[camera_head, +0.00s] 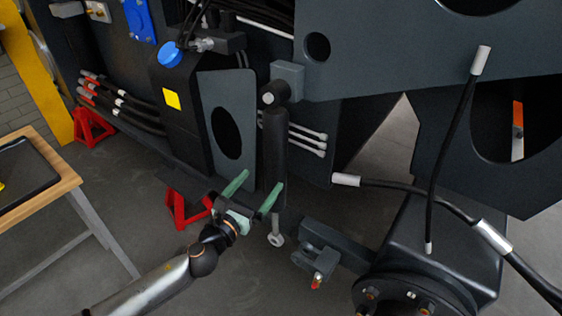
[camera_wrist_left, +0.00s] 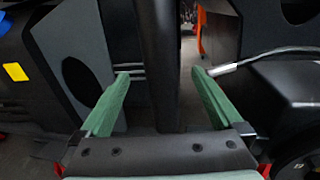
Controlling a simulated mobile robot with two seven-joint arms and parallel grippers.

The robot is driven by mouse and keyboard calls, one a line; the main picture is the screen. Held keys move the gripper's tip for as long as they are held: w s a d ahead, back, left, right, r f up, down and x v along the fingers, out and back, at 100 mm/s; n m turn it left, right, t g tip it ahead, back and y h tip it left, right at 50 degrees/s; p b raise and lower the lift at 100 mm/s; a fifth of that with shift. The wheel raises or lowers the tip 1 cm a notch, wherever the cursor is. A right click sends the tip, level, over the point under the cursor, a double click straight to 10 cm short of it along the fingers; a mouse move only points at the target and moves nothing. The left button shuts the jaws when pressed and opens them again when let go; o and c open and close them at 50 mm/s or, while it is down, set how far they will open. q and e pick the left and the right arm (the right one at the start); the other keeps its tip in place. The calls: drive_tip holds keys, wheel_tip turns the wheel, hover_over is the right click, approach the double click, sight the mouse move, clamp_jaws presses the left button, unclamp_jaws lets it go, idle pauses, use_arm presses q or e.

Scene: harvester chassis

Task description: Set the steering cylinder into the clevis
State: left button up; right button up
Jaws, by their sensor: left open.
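The steering cylinder (camera_head: 274,150) is a dark upright tube hanging from a grey mount at its top. Its bright rod ends below in an eye (camera_head: 277,239). The clevis (camera_head: 316,258) is a dark forked bracket on the axle, just right of the rod eye and apart from it. My left gripper (camera_head: 263,179) is open, its green fingers reaching up toward the lower part of the cylinder. In the left wrist view the cylinder (camera_wrist_left: 155,50) stands between the two spread fingers, with gaps on both sides. My right gripper is not in view.
A wheel hub (camera_head: 415,295) and axle housing stand right of the clevis. Black hoses (camera_head: 455,140) with pale ends cross there. A side plate with an oval hole (camera_head: 226,130) is left of the cylinder. Red stands (camera_head: 187,210) are on the floor. A wooden-topped table (camera_head: 55,190) is at left.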

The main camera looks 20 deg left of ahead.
sight(281, 157)
use_arm(q)
drive_tip(key=w, duration=0.4)
drive_tip(key=w+d, duration=0.1)
drive_tip(key=w, duration=0.2)
drive_tip(key=w+d+b, duration=0.1)
drive_tip(key=w, duration=0.3)
drive_tip(key=shift+w+d, duration=0.15)
drive_tip(key=shift+w, duration=0.15)
drive_tip(key=shift+c, duration=0.2)
clamp_jaws()
drive_tip(key=shift+s, duration=0.1)
